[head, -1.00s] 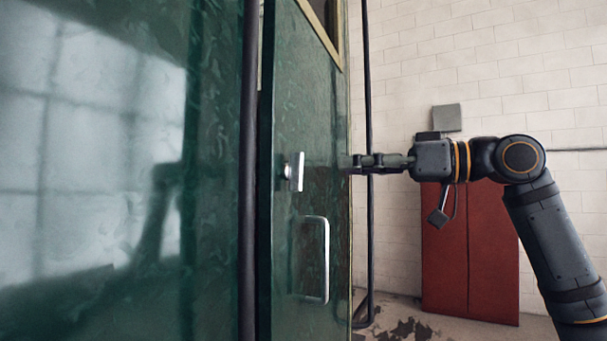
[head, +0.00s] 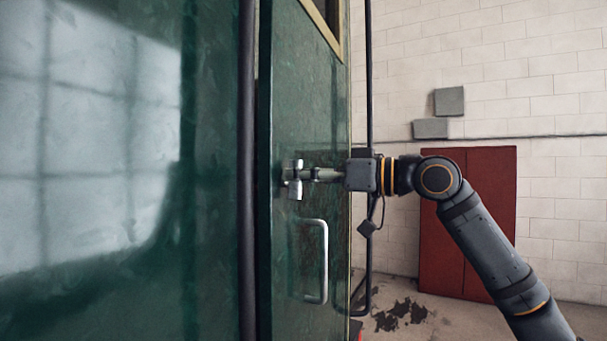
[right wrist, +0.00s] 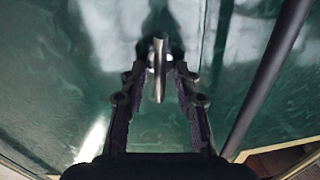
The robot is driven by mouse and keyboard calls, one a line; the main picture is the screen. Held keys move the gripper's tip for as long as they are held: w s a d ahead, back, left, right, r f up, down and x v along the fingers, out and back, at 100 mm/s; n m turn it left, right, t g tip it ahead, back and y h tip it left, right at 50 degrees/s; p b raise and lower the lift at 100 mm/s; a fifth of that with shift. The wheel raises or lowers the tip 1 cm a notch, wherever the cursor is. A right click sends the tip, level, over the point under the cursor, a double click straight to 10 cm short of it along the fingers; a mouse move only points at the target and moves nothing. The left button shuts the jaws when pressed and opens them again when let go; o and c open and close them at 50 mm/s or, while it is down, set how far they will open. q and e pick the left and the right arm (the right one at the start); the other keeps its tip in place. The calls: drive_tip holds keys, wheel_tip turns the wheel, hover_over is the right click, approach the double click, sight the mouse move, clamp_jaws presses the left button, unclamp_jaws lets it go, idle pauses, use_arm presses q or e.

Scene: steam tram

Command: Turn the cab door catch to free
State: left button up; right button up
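The cab door catch (head: 295,190) is a small silver lever on a round boss on the green cab door (head: 300,270). My right gripper (head: 303,174) reaches it from the right and partly hides it in the head view. In the right wrist view the catch (right wrist: 159,68) stands upright in the picture, between the two fingertips of my right gripper (right wrist: 159,78). The fingers are apart, one on each side of the lever, with a gap showing on both sides. My left gripper is not in view.
A silver D-shaped handle (head: 323,262) is on the door below the catch. A dark vertical rail (head: 369,110) stands right of the door, behind my right arm. A red cabinet (head: 475,220) stands by the white brick wall.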

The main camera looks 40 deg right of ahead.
clamp_jaws()
drive_tip(key=shift+n, duration=0.7)
drive_tip(key=shift+o, duration=1.1)
unclamp_jaws()
